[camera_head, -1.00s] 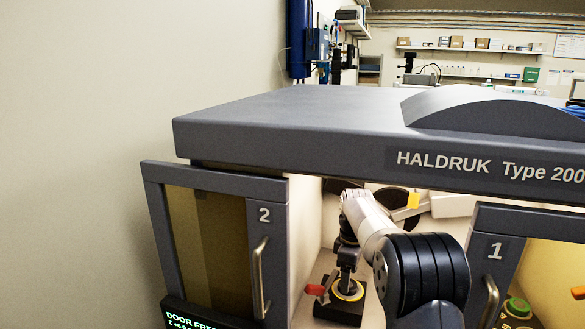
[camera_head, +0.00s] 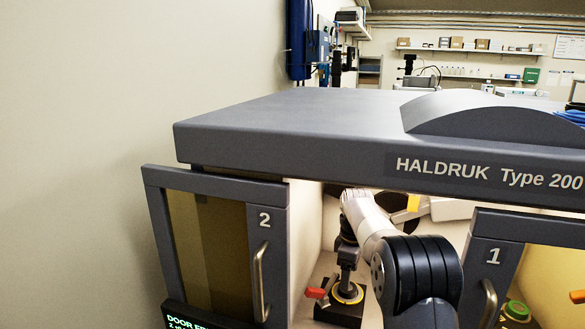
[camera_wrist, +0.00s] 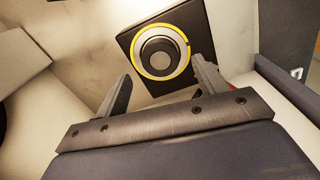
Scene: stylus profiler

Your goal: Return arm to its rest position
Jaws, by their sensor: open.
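My arm reaches through the open bay of the grey cabinet, between doors 2 and 1. My gripper (camera_head: 346,278) points down inside, just above a black block with a yellow ring (camera_head: 343,313). In the wrist view my gripper (camera_wrist: 163,88) is open, its two fingers apart with nothing between them. Beyond the fingertips is the black block's face, with the yellow ring (camera_wrist: 137,56) around a round grey knob (camera_wrist: 158,57). The knob appears clear of the fingers. Whether the fingertips touch the block cannot be told.
Door 2 (camera_head: 268,200) is at the left and door 1 (camera_head: 484,240) at the right of the opening. The cabinet's top (camera_head: 290,125) overhangs my arm. A red lever (camera_head: 317,292) sits beside the block. A white and yellow part (camera_head: 440,209) is behind my arm.

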